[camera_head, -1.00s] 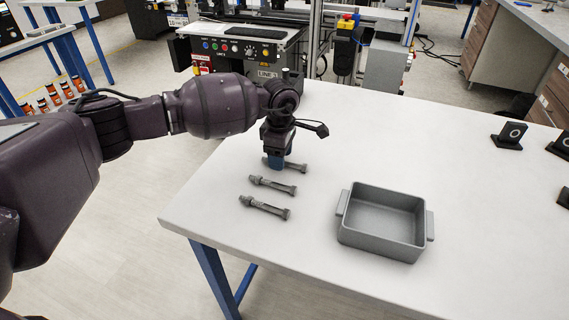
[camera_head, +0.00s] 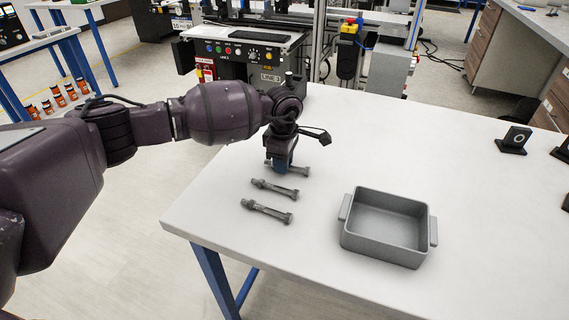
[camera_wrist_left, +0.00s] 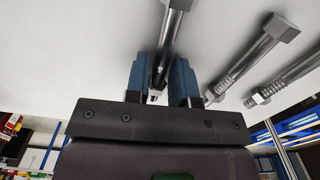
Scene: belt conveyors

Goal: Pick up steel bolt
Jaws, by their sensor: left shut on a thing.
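Three grey steel bolts lie in a row on the white table (camera_head: 330,130). My left gripper (camera_head: 281,168) is at the farthest bolt (camera_head: 301,170), pointing down, with its blue fingers closed around the bolt's shank. In the left wrist view this bolt (camera_wrist_left: 175,35) runs between the two blue fingers (camera_wrist_left: 164,85). The middle bolt (camera_head: 275,189) and the nearest bolt (camera_head: 267,211) lie free on the table; in the wrist view they are to the right of the gripper. I cannot tell any gap between the held bolt and the table. My right gripper is not in view.
A grey open bin (camera_head: 349,238) with side handles stands empty on the table, right of the bolts. Small black stands (camera_head: 513,141) are at the table's far right. A control panel machine (camera_head: 245,57) stands behind the table. The table between bolts and bin is clear.

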